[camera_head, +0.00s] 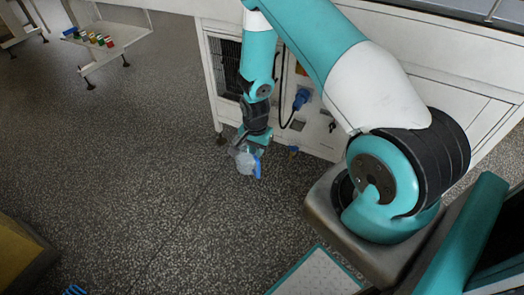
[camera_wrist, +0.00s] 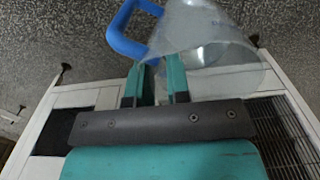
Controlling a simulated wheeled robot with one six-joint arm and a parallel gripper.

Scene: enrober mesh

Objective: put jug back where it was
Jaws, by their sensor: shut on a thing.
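The jug (camera_wrist: 212,45) is clear plastic with a blue handle (camera_wrist: 122,32). In the wrist view it lies across the top, and my gripper (camera_wrist: 160,68) is shut on it near where the handle joins the body. In the head view the jug (camera_head: 243,160) hangs below my gripper (camera_head: 253,144), in front of the white machine, with the blue handle on its right side. The jug appears to be held in the air over the speckled floor. The exact contact of the fingers is small and partly hidden.
A white machine (camera_head: 330,152) with a dark grille, a blue plug and a cable stands behind my arm. A white stand (camera_head: 118,55) with several small coloured items is at the upper left. A yellow block (camera_head: 22,255) is at the lower left. The floor (camera_head: 130,160) between is clear.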

